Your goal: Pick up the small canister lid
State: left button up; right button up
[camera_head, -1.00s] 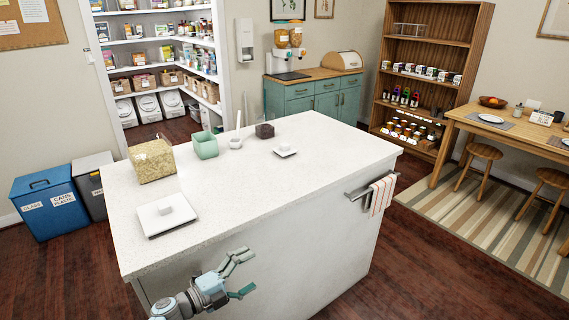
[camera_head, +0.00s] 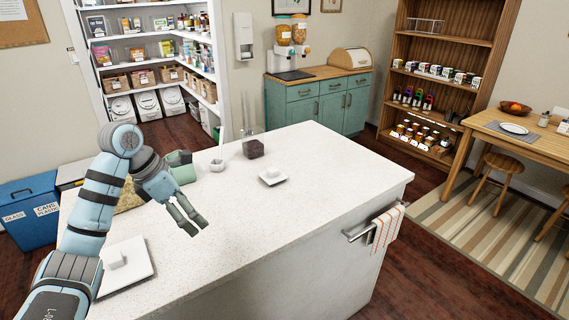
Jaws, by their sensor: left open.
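A small white square lid with a knob (camera_head: 272,177) lies on the white island top, right of my left gripper. A larger white square lid with a knob (camera_head: 128,264) lies near the island's left edge, partly hidden by my left arm. My left gripper (camera_head: 198,228) is over the island top between the two lids, open and empty, with its fingers pointing down to the right. It is apart from the small lid. My right gripper is not in view.
A green canister (camera_head: 182,168) and a tan patterned canister (camera_head: 129,199) stand behind my left arm, partly hidden. A small white bowl-like piece (camera_head: 217,165) and a dark purple block-like item (camera_head: 253,148) stand near the back edge. The island's (camera_head: 310,205) right part is clear.

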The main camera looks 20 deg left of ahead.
aim_at(282, 177)
jog(key=i, duration=1.25)
